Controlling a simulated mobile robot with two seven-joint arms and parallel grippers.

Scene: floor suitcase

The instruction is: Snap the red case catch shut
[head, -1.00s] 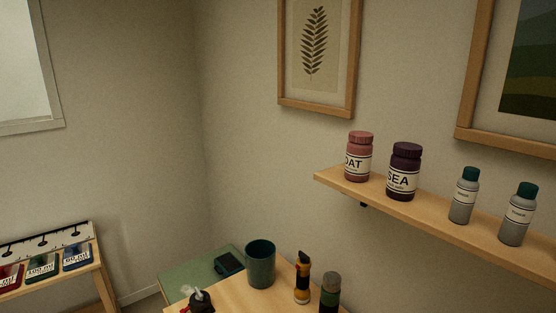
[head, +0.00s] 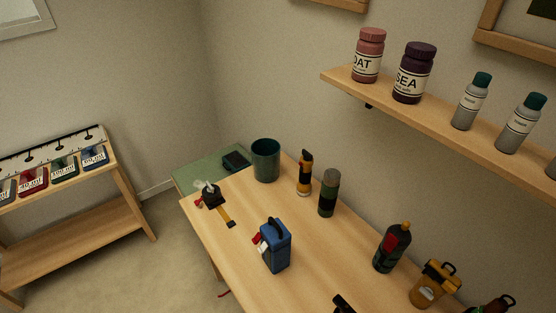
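A small red case or box with a white label (head: 33,181) sits in a row of similar coloured ones on the wooden stand at the left. No catch on it can be made out at this size. On the table, a blue box with a black handle (head: 275,248) stands upright with a small red part (head: 257,239) on its left side. I cannot tell whether that part is a catch. No suitcase can be made out. Neither of my grippers is in view.
The stand (head: 75,232) has a pale board with black fittings (head: 50,148) behind the row. The long wooden table (head: 245,193) holds a dark green cup (head: 265,160), a flashlight (head: 305,173) and several bottles. A wall shelf (head: 430,112) overhangs its right. Floor (head: 165,255) is clear between stand and table.

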